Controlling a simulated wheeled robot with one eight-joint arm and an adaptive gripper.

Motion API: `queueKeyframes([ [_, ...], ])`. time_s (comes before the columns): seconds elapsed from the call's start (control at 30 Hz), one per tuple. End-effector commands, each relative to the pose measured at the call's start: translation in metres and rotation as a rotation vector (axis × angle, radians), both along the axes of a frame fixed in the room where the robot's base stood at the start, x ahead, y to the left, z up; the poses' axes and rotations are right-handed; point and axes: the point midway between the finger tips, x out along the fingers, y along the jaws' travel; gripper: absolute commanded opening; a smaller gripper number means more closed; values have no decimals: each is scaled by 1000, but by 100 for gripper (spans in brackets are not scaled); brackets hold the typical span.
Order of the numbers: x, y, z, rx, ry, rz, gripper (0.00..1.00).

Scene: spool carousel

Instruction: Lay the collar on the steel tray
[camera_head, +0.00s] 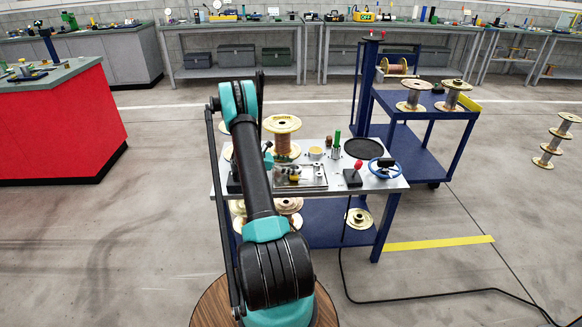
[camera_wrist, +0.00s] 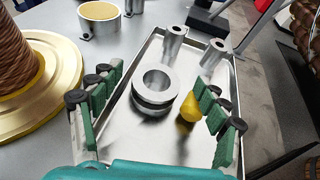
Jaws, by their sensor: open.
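The collar (camera_wrist: 144,93) is a thick silver ring with a round hole. In the wrist view it lies flat over the steel tray (camera_wrist: 140,140), with a second rim below it that looks like its reflection. My gripper (camera_wrist: 158,100) is open. Its green fingers with dark tips stand on either side of the collar, apart from it. A yellow cone-shaped piece (camera_wrist: 190,105) stands in the tray between the collar and the right fingers. In the head view the tray (camera_head: 311,186) is on the cart top, and my arm partly hides my gripper.
Two hollow steel cylinders (camera_wrist: 174,42) (camera_wrist: 214,55) stand at the tray's far end. A copper-wound spool (camera_wrist: 25,60) and a round cup (camera_wrist: 99,20) are on the left. A red-knobbed lever (camera_head: 354,173) and blue handwheel (camera_head: 384,169) stand right of the tray.

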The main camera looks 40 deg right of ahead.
Motion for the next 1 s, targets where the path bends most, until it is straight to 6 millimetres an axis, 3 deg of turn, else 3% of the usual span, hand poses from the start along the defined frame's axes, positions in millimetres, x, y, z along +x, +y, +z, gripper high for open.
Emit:
queueKeyframes([
  [0.17,4,10,4,1,0,2,75],
  [0.7,34,94,41,0,-1,2,75],
  [1.0,38,104,46,0,0,0,75],
])
